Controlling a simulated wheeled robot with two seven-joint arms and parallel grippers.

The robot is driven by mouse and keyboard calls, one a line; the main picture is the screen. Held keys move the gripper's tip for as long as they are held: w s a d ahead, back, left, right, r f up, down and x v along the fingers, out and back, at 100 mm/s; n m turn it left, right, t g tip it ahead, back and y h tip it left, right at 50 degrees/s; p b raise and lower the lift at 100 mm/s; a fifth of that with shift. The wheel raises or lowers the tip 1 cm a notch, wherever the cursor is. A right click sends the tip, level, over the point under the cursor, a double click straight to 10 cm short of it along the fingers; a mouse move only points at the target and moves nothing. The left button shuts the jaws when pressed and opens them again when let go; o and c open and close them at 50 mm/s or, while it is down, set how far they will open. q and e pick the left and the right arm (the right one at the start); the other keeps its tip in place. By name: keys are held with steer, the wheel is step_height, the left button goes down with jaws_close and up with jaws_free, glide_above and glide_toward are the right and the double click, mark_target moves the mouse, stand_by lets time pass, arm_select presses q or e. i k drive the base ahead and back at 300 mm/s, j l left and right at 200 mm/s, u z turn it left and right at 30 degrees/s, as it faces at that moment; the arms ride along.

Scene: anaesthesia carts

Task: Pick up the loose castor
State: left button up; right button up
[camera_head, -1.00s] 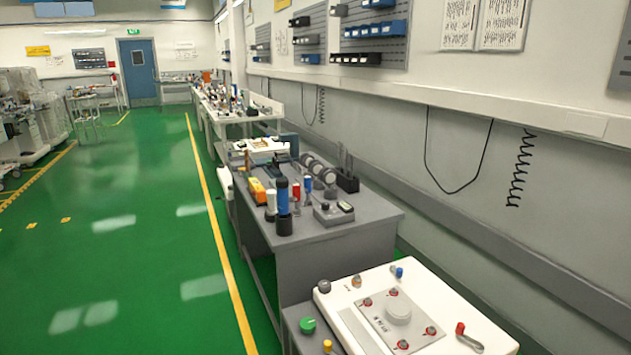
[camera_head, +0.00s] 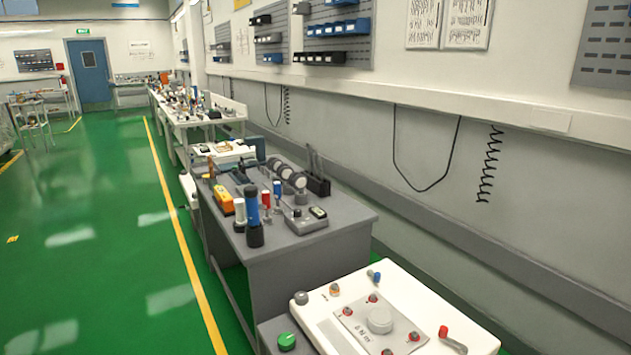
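I cannot make out a loose castor for certain. Several round, dark, wheel-like pieces (camera_head: 287,172) stand in a row on the grey bench (camera_head: 345,217), and they are too small to tell whether any is a castor. Small knob-like parts, among them a grey one (camera_head: 301,298), lie on the white-topped unit (camera_head: 455,303) in front, also too small to name surely. Neither of my grippers shows in this view.
A blue and black torch-like tool (camera_head: 253,216), a yellow tool (camera_head: 223,198) and a grey meter (camera_head: 305,219) crowd the grey bench. Green floor (camera_head: 95,220) is open at left, with a yellow line (camera_head: 183,240). The wall (camera_head: 545,190) bounds the right.

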mark_target(298, 180)
steer(key=i+j+z, duration=0.85)
steer(key=j, duration=0.35)
steer(key=i+j+z, duration=0.15)
steer(key=j+z, duration=0.3)
steer(key=j, duration=0.25)
steer(key=i+j+z, duration=0.1)
steer(key=j+z, duration=0.35)
steer(key=j, duration=0.4)
steer(key=j+z, duration=0.4)
steer(key=j, duration=0.4)
steer(key=k+j+z, duration=0.2)
steer(key=j+z, duration=0.25)
steer(key=j, duration=0.35)
